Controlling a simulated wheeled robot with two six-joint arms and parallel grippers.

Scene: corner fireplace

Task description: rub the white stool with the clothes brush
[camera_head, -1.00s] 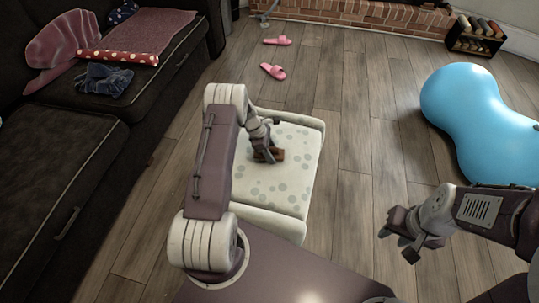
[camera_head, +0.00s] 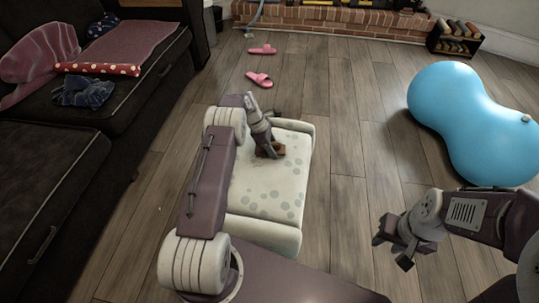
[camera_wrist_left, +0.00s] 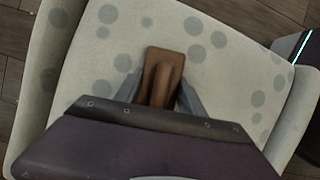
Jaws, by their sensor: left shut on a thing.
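The white stool (camera_head: 265,197) with grey-green spots stands on the floor in front of me, partly covered by my left arm in the head view. It also fills most of the left wrist view (camera_wrist_left: 225,75). My left gripper (camera_head: 270,150) is shut on the brown clothes brush (camera_head: 277,149) over the far half of the seat. In the left wrist view the brush (camera_wrist_left: 165,62) sits between the two fingers, flat against or just above the seat; I cannot tell which. My right gripper (camera_head: 392,243) hangs over bare floor right of the stool, its fingers apart and empty.
A dark sofa (camera_head: 45,160) with clothes and cushions stands on the left. Pink slippers (camera_head: 259,79) lie beyond the stool. A blue peanut-shaped ball (camera_head: 470,120) is at the right, a small shoe rack (camera_head: 455,40) behind it. Floor between stool and ball is clear.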

